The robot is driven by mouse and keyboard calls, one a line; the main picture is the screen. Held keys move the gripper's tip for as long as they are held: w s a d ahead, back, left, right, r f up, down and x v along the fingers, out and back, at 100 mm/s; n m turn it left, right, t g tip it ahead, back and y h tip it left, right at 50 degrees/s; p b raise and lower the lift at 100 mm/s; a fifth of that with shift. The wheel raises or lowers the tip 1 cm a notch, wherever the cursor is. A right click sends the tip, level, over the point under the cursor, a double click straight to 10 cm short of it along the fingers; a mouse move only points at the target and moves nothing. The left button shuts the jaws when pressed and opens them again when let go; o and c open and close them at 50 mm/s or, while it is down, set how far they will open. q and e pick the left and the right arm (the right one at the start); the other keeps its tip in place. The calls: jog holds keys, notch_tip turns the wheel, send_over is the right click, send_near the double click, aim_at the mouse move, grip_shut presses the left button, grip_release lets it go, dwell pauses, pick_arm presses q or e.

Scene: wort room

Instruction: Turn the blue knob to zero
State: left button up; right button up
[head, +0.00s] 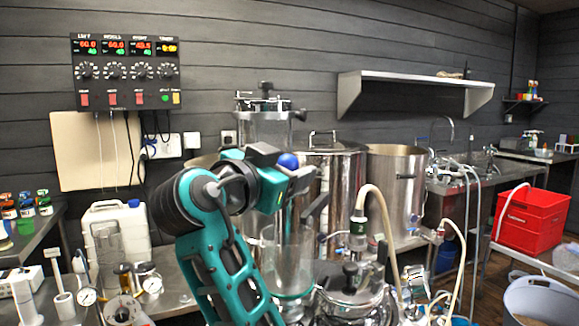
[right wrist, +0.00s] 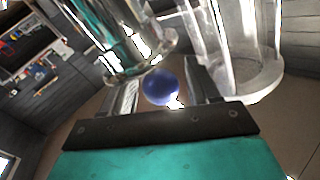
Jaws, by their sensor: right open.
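The blue knob (head: 288,161) is a round blue ball, seen in the head view just beyond my right gripper (head: 301,180), in front of the steel vessels. In the right wrist view the blue knob (right wrist: 162,87) appears between the two fingers of my right gripper (right wrist: 161,92), which stand apart on either side of it. I cannot tell whether either finger touches it. The knob's mount and any scale or zero mark are hidden or too small to make out. My left gripper is not in view.
Clear glass cylinders (head: 287,262) stand close to my right gripper. A steel pot (head: 396,185) stands behind. A control panel (head: 125,72) with black dials hangs on the wall. A white jug (head: 116,232) and gauges crowd the left bench. A red crate (head: 532,220) is at right.

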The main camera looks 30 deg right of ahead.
jog(key=shift+c, duration=0.3)
jog(key=c, duration=0.9)
